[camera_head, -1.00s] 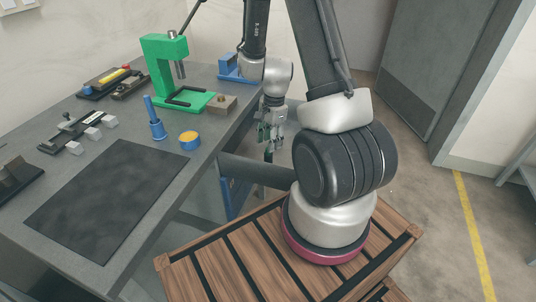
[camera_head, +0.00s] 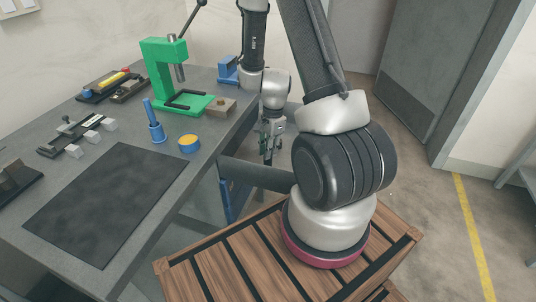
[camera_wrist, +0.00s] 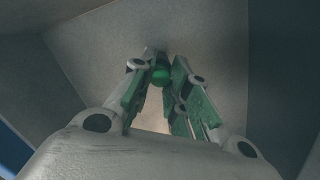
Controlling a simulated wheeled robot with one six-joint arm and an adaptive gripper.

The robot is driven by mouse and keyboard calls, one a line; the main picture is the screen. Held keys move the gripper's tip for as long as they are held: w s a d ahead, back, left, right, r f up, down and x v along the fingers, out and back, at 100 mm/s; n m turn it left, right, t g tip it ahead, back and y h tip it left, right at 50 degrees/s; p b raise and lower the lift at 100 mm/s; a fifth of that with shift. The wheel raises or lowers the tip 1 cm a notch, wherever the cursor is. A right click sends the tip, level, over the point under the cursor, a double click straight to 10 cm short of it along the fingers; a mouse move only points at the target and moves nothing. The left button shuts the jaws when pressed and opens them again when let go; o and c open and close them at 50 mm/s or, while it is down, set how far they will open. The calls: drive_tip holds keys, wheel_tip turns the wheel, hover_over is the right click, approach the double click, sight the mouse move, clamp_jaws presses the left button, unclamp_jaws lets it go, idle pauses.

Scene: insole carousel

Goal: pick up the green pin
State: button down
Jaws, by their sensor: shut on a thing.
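My gripper (camera_head: 268,158) hangs beside the bench's right edge, pointing down, in the head view. In the wrist view my gripper (camera_wrist: 158,72) has its green-lined fingers drawn in around a small rounded green piece, the green pin (camera_wrist: 160,77), held at the fingertips. Only the pin's rounded end shows; the rest is hidden by the fingers. I cannot make out the pin in the head view.
The grey bench (camera_head: 205,165) holds a green press (camera_head: 165,75), a blue holder (camera_head: 157,132), a blue and yellow round piece (camera_head: 189,144), a brown block (camera_head: 220,107) and a dark mat (camera_head: 105,205). Open floor (camera_head: 425,210) lies to the right.

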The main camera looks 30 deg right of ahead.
wheel_tip(320, 180, up, 10)
idle(0.6)
